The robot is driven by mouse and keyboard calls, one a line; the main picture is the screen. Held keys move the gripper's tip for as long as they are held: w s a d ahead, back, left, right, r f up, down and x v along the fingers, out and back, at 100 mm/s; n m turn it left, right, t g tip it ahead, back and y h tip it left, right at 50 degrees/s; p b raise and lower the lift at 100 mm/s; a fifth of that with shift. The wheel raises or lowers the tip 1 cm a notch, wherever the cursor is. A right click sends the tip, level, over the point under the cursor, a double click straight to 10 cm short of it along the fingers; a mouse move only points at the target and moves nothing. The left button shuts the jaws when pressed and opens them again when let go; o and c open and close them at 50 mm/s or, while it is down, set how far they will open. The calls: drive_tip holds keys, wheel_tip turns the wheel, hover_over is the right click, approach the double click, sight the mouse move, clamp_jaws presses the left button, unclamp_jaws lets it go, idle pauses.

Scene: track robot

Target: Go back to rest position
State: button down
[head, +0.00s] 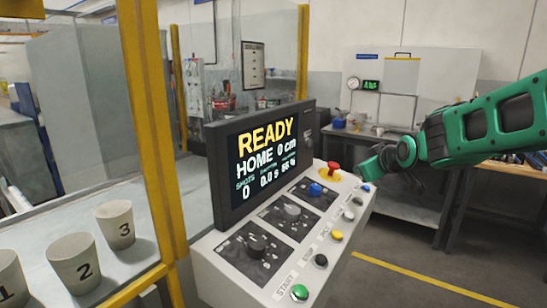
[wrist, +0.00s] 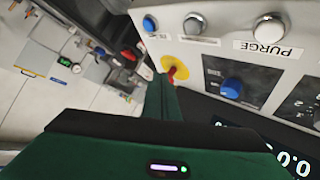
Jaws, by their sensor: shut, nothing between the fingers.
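My gripper (head: 367,168) is at the end of my green and black arm, by the far right corner of the sloped control console (head: 215,262). It is shut and empty. In the wrist view its green fingers (wrist: 163,95) point up the picture, beside a red knob on a yellow base (wrist: 172,73). The red knob (head: 333,167) is just left of the gripper in the head view. I cannot tell whether the gripper touches the console. The console screen (head: 265,150) reads READY, HOME 0 cm and SHOTS 0.
The console carries a blue knob (head: 315,189), dark dials and a column of buttons, with a green START button (head: 299,292) nearest. Numbered cups (head: 115,225) stand at left behind a yellow post (head: 145,110). A workbench (head: 385,140) stands behind. Floor at lower right is clear.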

drive_tip(key=s+d+f+m+g+h, duration=0.1)
drive_tip(key=s+d+f+m+g, duration=0.25)
drive_tip(key=s, duration=0.65)
drive_tip(key=s+d+f+m+g, duration=0.2)
drive_tip(key=s+d+f, duration=0.25)
drive_tip(key=s, duration=0.45)
drive_tip(key=s+d+f+m+g+h, duration=0.1)
drive_tip(key=s+d+f+m+g, duration=0.25)
drive_tip(key=s, duration=0.65)
drive_tip(key=s+f+m+g+y, duration=0.1)
drive_tip(key=s+f+m+g, duration=0.1)
drive_tip(key=s, duration=1.1)
drive_tip(key=shift+s+a+m+g, duration=0.2)
drive_tip(key=shift+a+m+g, duration=0.05)
drive_tip(key=shift+m+g, duration=0.25)
